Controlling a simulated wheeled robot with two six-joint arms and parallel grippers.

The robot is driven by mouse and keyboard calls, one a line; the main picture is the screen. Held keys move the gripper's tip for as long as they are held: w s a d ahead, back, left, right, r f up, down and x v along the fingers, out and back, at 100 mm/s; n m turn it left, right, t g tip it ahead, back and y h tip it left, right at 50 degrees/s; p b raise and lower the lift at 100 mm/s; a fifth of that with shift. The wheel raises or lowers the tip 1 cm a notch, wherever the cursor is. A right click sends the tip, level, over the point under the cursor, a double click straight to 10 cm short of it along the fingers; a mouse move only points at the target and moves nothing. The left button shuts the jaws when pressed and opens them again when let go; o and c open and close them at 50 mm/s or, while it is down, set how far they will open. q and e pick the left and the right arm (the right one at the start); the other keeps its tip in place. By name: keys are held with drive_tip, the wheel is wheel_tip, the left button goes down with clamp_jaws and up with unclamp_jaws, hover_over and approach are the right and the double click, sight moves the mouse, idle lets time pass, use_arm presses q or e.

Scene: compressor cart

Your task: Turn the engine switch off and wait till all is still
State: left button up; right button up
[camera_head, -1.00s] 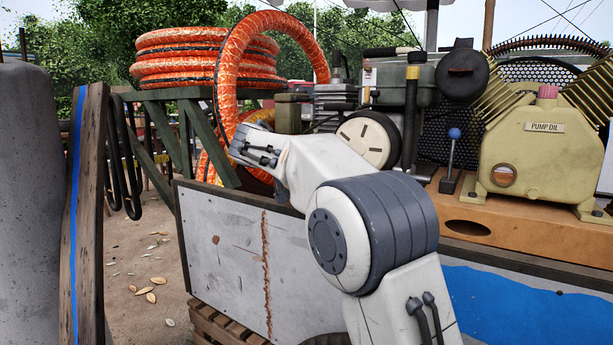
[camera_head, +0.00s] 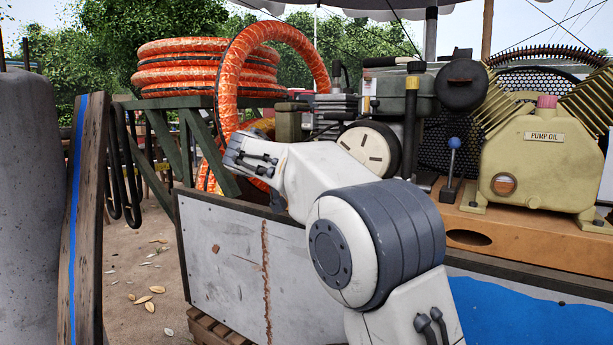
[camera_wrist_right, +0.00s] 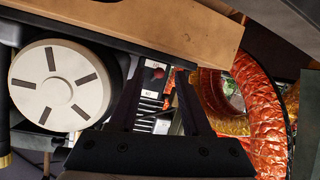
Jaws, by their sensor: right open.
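The engine (camera_head: 345,105) stands on the cart behind my right arm, with a round cream recoil cover (camera_head: 370,148) that also shows at the left of the right wrist view (camera_wrist_right: 60,85). In that wrist view my right gripper (camera_wrist_right: 160,78) is open and empty, its dark fingers pointing at the engine. A small red knob (camera_wrist_right: 156,73) beside white labels shows between the fingertips; I cannot tell whether it is the engine switch, or its position. In the head view my right arm hides its gripper. My left gripper is not in view.
Orange hose coils (camera_head: 205,68) lie at the back left; a hose loop (camera_wrist_right: 262,105) passes right of the gripper. A yellow pump (camera_head: 540,160) and a blue-knobbed lever (camera_head: 453,155) stand on the orange-brown bed (camera_head: 475,215). A wooden post (camera_head: 85,220) stands left.

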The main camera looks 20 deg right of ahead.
drive_tip(key=p+v, duration=0.1)
drive_tip(key=v, duration=0.7)
drive_tip(key=shift+s+a+p, duration=0.2)
drive_tip(key=shift+a+p, duration=0.1)
drive_tip(key=shift+p, duration=0.05)
drive_tip(key=shift+r, duration=0.15)
